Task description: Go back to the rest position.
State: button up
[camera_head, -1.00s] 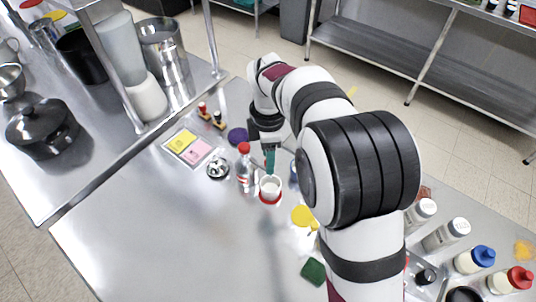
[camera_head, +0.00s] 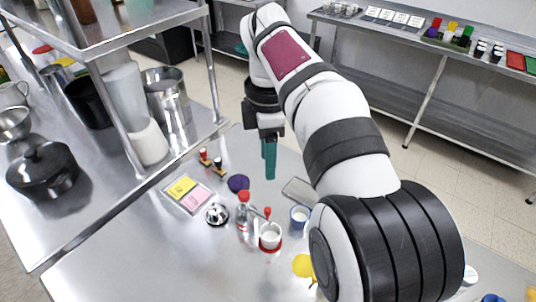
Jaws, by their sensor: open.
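My gripper (camera_head: 269,158), with teal fingers pointing down, is raised above the steel counter (camera_head: 150,255), clear of the things on it. I see the fingers nearly edge-on, with nothing visible held between them. Below it, a white cup (camera_head: 270,240) stands upright on a red base. A thin item with a red top (camera_head: 267,213) shows at the cup's back rim; I cannot tell whether it is in the cup or behind it.
Around the cup are a red-capped bottle (camera_head: 242,215), a silver bell (camera_head: 217,214), a purple item (camera_head: 238,183), a blue-rimmed cup (camera_head: 299,217) and a yellow item (camera_head: 303,266). A steel shelf unit (camera_head: 213,65) stands at left. The front left counter is bare.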

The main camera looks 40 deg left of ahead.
jog(key=shift+r, duration=0.1)
dwell(0.3)
jog(key=s+d+m, duration=0.2)
jog(key=d+m, duration=0.7)
jog(key=d, duration=0.2)
jog(key=s+d+m, duration=0.2)
jog(key=d+m, duration=0.6)
jog(key=d, duration=0.4)
jog(key=s+d+f+m+y, duration=0.1)
jog(key=s+d+f+m, duration=0.3)
jog(key=s+m, duration=0.2)
jog(key=s+d+f+m, duration=0.4)
jog(key=s+d+m, duration=0.1)
jog(key=m, duration=0.4)
jog(key=shift+s+m+y, duration=0.4)
jog(key=shift+s, duration=0.5)
